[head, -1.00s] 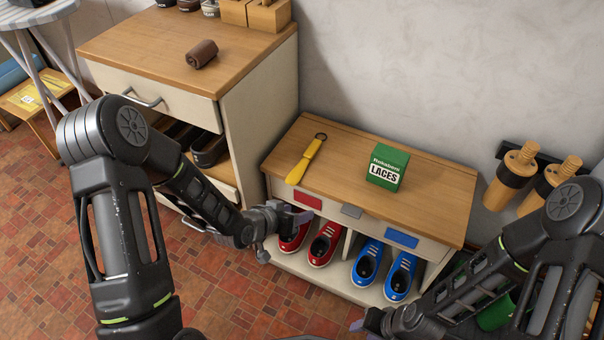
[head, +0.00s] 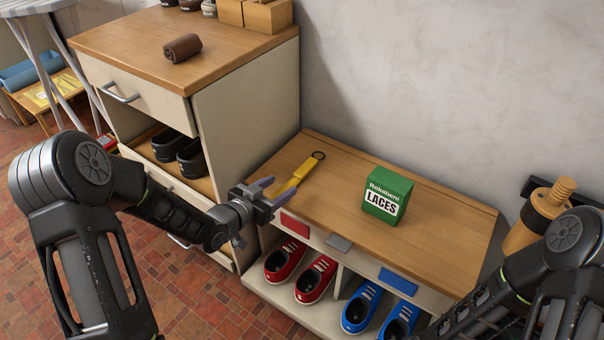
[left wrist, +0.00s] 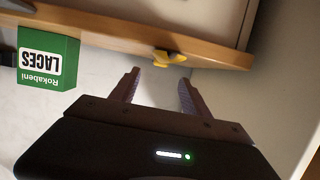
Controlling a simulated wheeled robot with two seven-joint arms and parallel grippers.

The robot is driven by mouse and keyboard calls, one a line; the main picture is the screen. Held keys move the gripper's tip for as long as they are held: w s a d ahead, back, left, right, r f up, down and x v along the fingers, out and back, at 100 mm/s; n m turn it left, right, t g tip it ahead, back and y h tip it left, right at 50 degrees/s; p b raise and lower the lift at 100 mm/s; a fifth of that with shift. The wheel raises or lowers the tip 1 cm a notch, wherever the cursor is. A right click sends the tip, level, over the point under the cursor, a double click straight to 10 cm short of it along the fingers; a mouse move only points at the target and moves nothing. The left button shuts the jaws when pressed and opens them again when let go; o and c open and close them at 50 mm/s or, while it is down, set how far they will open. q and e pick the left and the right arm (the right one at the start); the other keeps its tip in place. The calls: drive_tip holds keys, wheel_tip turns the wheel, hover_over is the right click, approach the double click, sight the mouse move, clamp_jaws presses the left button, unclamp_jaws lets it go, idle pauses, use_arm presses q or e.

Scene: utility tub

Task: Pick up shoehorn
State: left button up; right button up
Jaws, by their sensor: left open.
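The yellow shoehorn (head: 299,176) lies on the left part of the low wooden bench top (head: 432,221), its ring end toward the wall. Its near end is partly hidden by my left gripper in the head view. My left gripper (head: 272,188) is open and empty at the bench's front left edge, its fingers pointing toward the shoehorn. In the left wrist view the shoehorn (left wrist: 169,58) shows as a small yellow piece at the bench edge, beyond the open fingers. My right arm is at the lower right of the head view; its gripper is out of frame.
A green laces box (head: 388,195) stands on the bench right of the shoehorn; red shoes (head: 316,278) and blue shoes (head: 361,308) sit on the shelf below. A taller cabinet (head: 240,120) with a brown roll (head: 182,48) rises left of the bench.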

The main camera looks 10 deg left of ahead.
sight(297, 175)
use_arm(q)
drive_tip(key=shift+b+x, duration=0.3)
drive_tip(key=shift+x, duration=0.55)
drive_tip(key=shift+w+d+f, duration=0.1)
drive_tip(key=shift+w+d, duration=0.05)
drive_tip(key=shift+w, duration=0.25)
drive_tip(key=shift+w+d+f+b, duration=0.1)
drive_tip(key=shift+w+f+b, duration=0.1)
drive_tip(key=shift+w+b, duration=0.1)
drive_tip(key=b+x, duration=0.1)
drive_tip(key=x, duration=0.3)
drive_tip(key=shift+w+b, duration=0.25)
drive_tip(key=shift+b, duration=0.1)
drive_tip(key=shift+r, duration=0.1)
drive_tip(key=shift+c, duration=0.2)
